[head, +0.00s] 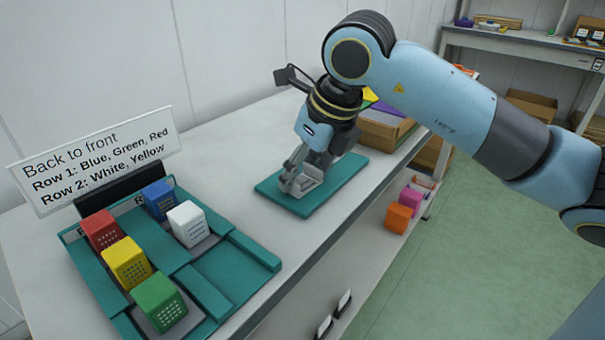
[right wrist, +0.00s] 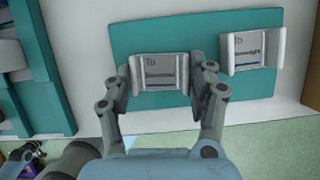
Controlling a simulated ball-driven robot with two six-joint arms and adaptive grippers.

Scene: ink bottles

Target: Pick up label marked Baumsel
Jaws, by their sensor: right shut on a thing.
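My right gripper (head: 300,182) points down at the teal mat (head: 343,180) on the table. In the right wrist view, its fingers (right wrist: 165,78) are shut on a pale label holder (right wrist: 158,71) at its two sides. It reads "To" with a small, blurred name that looks like Baumsel. The holder is at the mat (right wrist: 124,35); whether it is lifted I cannot tell. A second label holder (right wrist: 252,50), with a different blurred name ending like "weight", stands to the right, clear of the fingers. My left gripper is not in view.
A cardboard box (head: 378,135) sits beyond the mat. Bare table lies between tray and mat.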

